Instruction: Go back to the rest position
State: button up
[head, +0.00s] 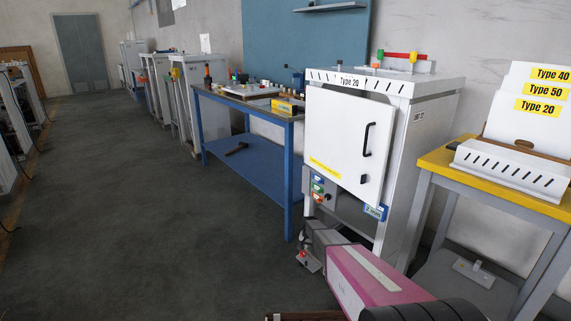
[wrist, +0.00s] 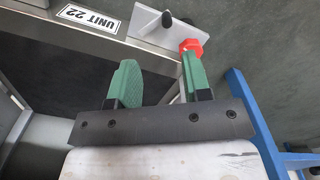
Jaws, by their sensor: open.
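My gripper (wrist: 160,78) shows in the wrist view with its two green fingers apart and nothing between them. Past the right finger is a red knob (wrist: 191,46) beside a grey metal plate (wrist: 163,24); I cannot tell whether the finger touches the knob. In the head view my pink and grey arm reaches low in front of the white Type 20 cabinet (head: 335,130). The fingers cannot be made out clearly there. A plate with a red knob (head: 303,254) shows at floor level near the cabinet's front leg.
A metal rail with a UNIT 22 label (wrist: 90,18) crosses the upper left of the wrist view. A blue workbench (head: 245,165) stands left of the cabinet, and a yellow-topped table (head: 440,160) stands right. The grey floor (head: 130,190) at left is clear.

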jog(key=s+d+r+n, duration=0.1)
jog(key=s+r+n, duration=0.1)
jog(key=s+r, duration=1.5)
jog(key=s+d+r+n, duration=0.2)
jog(key=s+r, duration=1.5)
jog(key=s, duration=0.5)
jog(key=shift+s, duration=0.35)
jog(key=shift+d, duration=0.1)
